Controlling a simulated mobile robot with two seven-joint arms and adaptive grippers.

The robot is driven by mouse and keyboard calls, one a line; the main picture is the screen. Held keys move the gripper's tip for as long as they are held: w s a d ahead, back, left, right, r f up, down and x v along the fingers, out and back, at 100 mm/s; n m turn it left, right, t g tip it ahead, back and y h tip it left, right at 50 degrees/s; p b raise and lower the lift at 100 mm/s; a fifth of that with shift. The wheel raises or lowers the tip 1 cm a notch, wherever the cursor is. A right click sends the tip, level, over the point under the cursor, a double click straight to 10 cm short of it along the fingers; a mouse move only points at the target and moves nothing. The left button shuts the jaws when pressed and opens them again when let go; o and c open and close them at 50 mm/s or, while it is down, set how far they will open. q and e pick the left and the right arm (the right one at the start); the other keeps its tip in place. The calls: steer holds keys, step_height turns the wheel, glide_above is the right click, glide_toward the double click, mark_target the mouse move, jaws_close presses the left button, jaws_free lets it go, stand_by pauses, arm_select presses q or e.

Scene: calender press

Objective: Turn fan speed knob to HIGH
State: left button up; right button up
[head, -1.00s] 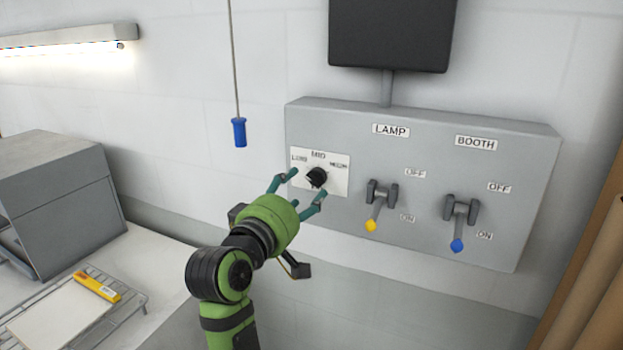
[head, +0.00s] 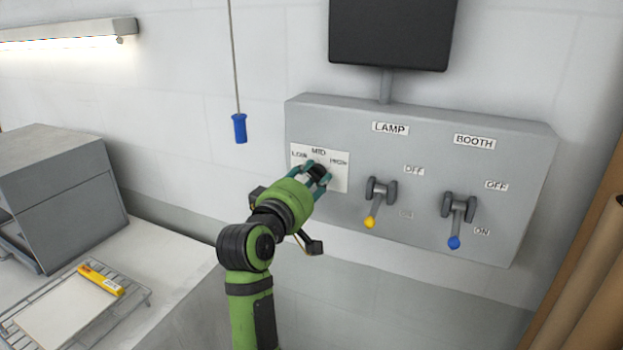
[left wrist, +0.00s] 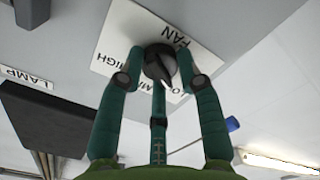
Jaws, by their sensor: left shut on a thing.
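The black fan speed knob (head: 319,171) sits on a white plate (head: 338,184) marked LOW, MID and HIGH on the grey control panel. It also shows in the left wrist view (left wrist: 158,62), with a pale pointer line on it. My left gripper (head: 317,175) is shut on the knob, with its teal fingers on either side of it. In the left wrist view the fingers (left wrist: 165,70) touch the knob's sides. The fingers partly hide the knob in the head view, and I cannot tell for certain which mark it points to. My right gripper is not in view.
To the right on the panel are a yellow-tipped lamp lever (head: 371,221) and a blue-tipped booth lever (head: 454,241). A blue pull handle (head: 239,128) hangs on a cord at the left. A rack (head: 142,297) stands on the lower left counter.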

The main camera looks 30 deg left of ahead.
arm_select(q)
steer(key=shift+r+m, duration=0.1)
steer(key=shift+m, duration=0.3)
steer(key=m+p, duration=0.3)
steer(key=m, duration=0.2)
steer(key=shift+r+m, duration=0.1)
steer(key=shift+m, duration=0.3)
steer(key=m+p, duration=0.1)
steer(key=m, duration=0.2)
steer(key=shift+m+p, duration=0.35)
steer(key=shift+m, duration=0.05)
steer(key=m+p, duration=0.1)
steer(key=m, duration=0.2)
steer(key=shift+m, duration=0.3)
steer(key=m+p, duration=0.1)
steer(key=m, duration=0.8)
steer(key=shift+m, duration=0.4)
